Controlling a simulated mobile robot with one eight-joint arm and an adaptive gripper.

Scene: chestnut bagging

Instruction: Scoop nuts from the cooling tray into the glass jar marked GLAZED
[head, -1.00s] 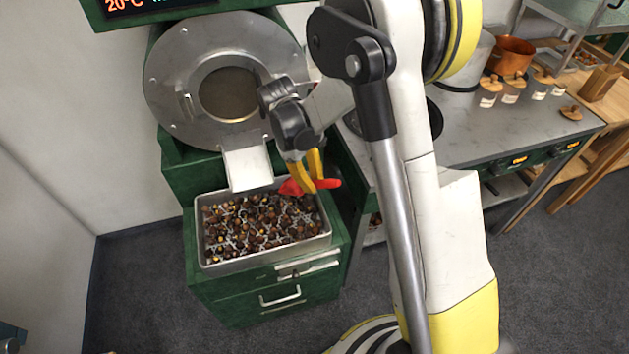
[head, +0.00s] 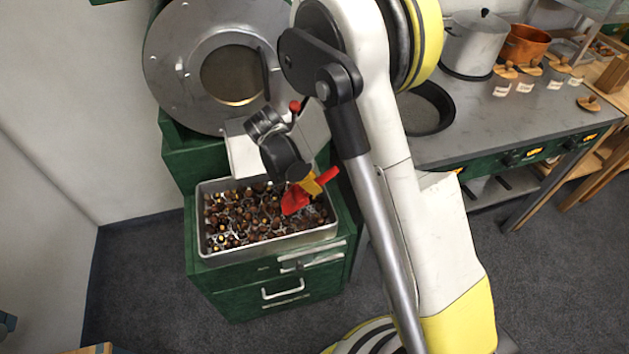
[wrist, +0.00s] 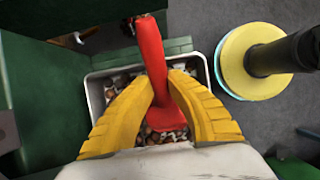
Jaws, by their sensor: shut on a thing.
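My gripper (head: 311,184), with yellow fingers, is shut on a red scoop (head: 294,201). It holds the scoop over the right part of the metal cooling tray (head: 272,243). The tray holds many brown nuts (head: 235,213). In the wrist view the yellow fingers (wrist: 160,85) sit on both sides of the red scoop (wrist: 152,50), whose wide end is over the tray (wrist: 97,95). I cannot tell whether the scoop touches the nuts. Small jars with wooden lids and white labels (head: 501,91) stand on the counter; their labels are too small to read, so the GLAZED jar cannot be picked out.
The tray sits on a green cabinet (head: 262,287) below a round metal roaster (head: 160,75) with a chute (head: 243,150). The steel counter (head: 470,135) at right holds a dark pan (head: 428,105), a grey pot (head: 473,45) and a copper pot (head: 525,45). A loose wooden lid (head: 588,103) lies there.

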